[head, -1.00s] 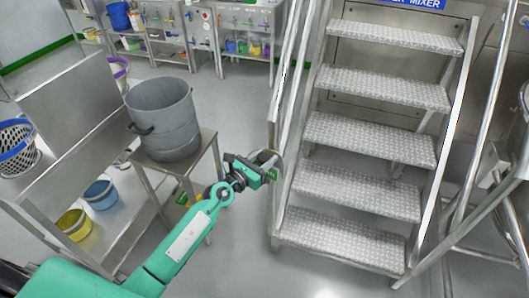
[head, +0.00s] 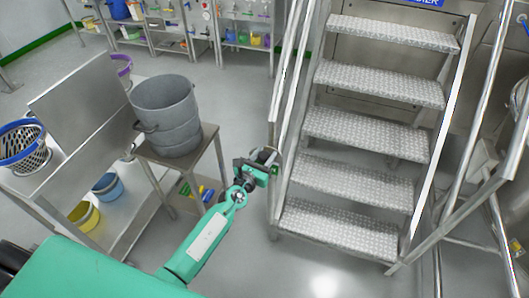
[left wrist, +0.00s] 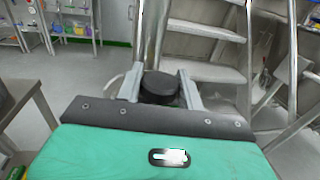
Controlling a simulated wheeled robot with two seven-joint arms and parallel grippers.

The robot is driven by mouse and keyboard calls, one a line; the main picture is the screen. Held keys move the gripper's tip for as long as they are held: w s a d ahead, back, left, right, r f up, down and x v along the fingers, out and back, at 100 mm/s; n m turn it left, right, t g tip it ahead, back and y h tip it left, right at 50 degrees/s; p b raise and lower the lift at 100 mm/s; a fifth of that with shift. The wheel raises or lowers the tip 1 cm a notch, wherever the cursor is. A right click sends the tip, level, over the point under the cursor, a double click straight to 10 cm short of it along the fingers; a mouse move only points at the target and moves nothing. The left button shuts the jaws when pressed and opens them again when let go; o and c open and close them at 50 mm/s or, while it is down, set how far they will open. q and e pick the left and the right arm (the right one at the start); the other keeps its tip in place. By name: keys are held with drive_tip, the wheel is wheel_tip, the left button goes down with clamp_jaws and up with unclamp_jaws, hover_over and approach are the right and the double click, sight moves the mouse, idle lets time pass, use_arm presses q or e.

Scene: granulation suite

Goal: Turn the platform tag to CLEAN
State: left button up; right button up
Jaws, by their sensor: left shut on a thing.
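My left gripper (head: 264,158) is at the left handrail post of the metal platform steps (head: 365,130). In the left wrist view, its two grey fingers (left wrist: 160,88) are on either side of a black round knob (left wrist: 159,90), in front of the post. The gripper is shut on this knob. A small green patch shows beside the fingers in the head view. I cannot make out the platform tag's face or its wording; the gripper and knob cover that spot. My right gripper is not in view.
A grey bucket (head: 166,115) stands on a steel stand (head: 210,137) left of my left arm. A steel bench (head: 75,150) with a blue-rimmed basket (head: 23,148) is further left. Shelves of coloured containers line the back. Floor (head: 325,275) is clear in front of the steps.

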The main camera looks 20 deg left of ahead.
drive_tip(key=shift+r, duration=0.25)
use_arm(q)
drive_tip(key=o, duration=1)
drive_tip(key=shift+c, duration=0.2)
drive_tip(key=shift+s, duration=0.1)
drive_tip(key=s+a, duration=0.2)
drive_tip(key=s, duration=1.1)
drive_tip(key=shift+s+a+b, duration=0.2)
drive_tip(key=shift+b, duration=0.25)
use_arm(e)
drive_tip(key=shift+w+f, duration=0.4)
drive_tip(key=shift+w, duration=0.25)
use_arm(q)
drive_tip(key=shift+f, duration=0.1)
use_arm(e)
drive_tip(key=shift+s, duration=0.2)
